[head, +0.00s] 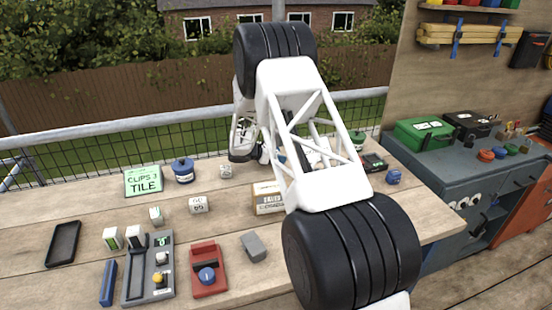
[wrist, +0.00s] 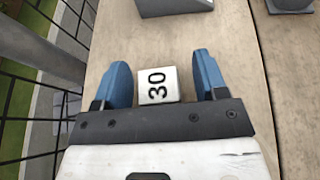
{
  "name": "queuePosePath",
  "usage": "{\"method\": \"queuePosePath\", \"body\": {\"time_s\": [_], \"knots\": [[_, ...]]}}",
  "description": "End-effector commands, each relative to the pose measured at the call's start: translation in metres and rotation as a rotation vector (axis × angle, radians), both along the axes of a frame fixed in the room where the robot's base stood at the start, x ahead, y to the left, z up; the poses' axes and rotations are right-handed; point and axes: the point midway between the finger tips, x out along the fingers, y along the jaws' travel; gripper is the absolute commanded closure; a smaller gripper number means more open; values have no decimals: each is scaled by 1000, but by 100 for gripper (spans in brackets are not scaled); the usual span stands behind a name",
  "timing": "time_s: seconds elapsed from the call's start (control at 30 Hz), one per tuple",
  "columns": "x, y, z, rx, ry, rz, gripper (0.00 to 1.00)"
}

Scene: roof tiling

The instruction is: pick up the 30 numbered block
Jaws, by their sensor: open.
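The white block with a black 30 on its upper face (wrist: 157,86) rests on the wooden table, near the edge by the railing. In the wrist view it lies between the two blue fingers of my gripper (wrist: 164,80), which stand apart on either side of it. A narrow gap shows on each side, wider on the right. Whether the fingers are level with the block or above it is hard to tell. In the head view my arm hides most of my gripper, and I cannot make out the 30 there.
The table (head: 75,202) also holds a small white block (head: 225,171), a blue round container (head: 183,170), a green-edged sign (head: 143,181), a cardboard box (head: 268,198) and a red device (head: 208,268). A metal railing (wrist: 40,45) runs close on the wrist view's left.

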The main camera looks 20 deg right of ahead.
Motion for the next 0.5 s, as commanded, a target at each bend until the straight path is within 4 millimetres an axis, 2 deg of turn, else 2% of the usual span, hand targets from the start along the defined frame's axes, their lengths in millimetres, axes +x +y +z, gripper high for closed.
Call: {"method": "queuePosePath", "body": {"time_s": [0.27,0.5], "knots": [[0,0,0,0,0,0,34],[0,0,0,0,0,0,69]]}}
